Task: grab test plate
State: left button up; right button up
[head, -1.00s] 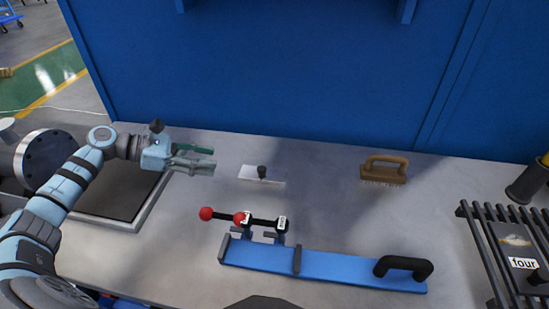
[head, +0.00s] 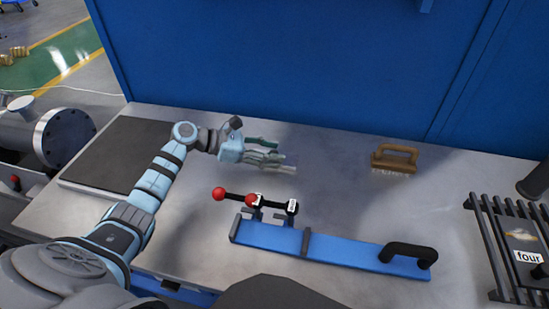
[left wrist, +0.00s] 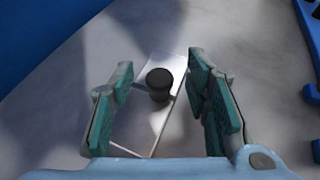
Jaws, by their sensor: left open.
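The test plate (left wrist: 146,122) is a thin, pale, shiny rectangle with a short black knob (left wrist: 159,84) standing on it. In the left wrist view it lies flat on the table between my fingers. My left gripper (left wrist: 162,85) is open, with its green-padded fingers on either side of the knob and apart from it. In the head view my left gripper (head: 274,156) is over the plate's place and hides most of it, including the knob. I cannot tell its exact height above the plate. My right gripper is not in view.
A blue toggle-clamp fixture (head: 340,252) with red-tipped levers and a black handle lies in front of my left gripper. A wooden brush (head: 394,158) stands to the right. A black slatted rack (head: 490,235) is at far right. A blue wall (head: 290,70) closes the back.

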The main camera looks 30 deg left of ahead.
pick_arm(q)
grip_shut()
